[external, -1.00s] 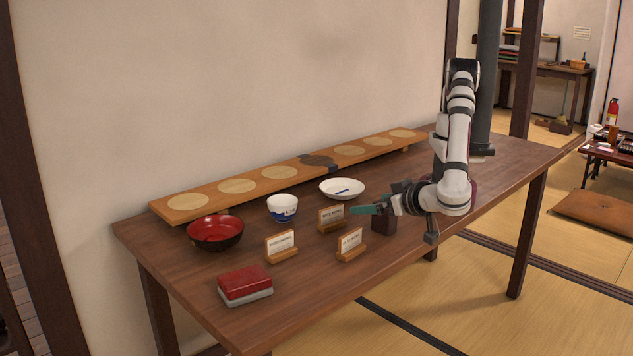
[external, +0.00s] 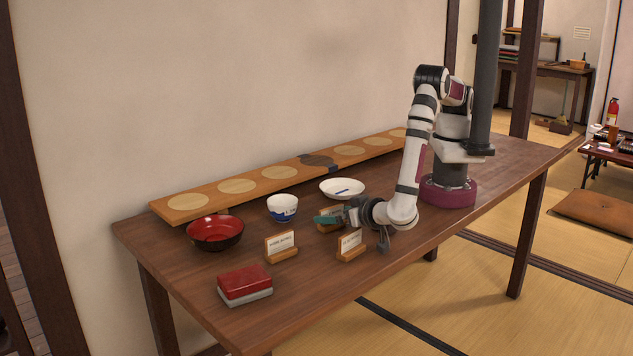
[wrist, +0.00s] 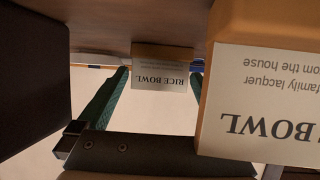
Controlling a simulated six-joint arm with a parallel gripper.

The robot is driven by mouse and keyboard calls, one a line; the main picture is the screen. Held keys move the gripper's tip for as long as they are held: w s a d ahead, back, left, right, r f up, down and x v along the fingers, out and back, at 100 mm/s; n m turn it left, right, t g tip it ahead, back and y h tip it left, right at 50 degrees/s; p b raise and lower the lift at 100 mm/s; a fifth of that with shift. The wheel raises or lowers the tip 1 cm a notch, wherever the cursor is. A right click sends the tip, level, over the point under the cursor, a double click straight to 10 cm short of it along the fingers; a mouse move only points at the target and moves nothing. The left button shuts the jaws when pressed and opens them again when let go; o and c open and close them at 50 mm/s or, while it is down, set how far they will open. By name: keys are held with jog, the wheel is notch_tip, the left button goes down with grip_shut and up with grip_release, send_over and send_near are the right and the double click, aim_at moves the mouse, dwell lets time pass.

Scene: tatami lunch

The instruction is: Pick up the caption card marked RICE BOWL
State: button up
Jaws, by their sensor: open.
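The RICE BOWL caption card (wrist: 160,78) stands in a wooden base and appears upside down in the wrist view. It shows between the two green fingers of my open gripper (wrist: 158,88). I cannot tell whether the fingertips reach level with it. In the external view my gripper (external: 330,218) points left, low over the table, in front of a card (external: 327,211) that it partly hides. That card seems to be the RICE BOWL one, but its print is unreadable there.
A nearer card (wrist: 265,105), partly reading BOWL and family lacquer, is close on the wrist view's right. Externally, one card (external: 351,241) stands by my wrist and another (external: 280,242) farther left.

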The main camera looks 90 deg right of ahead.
jog(key=c, duration=1)
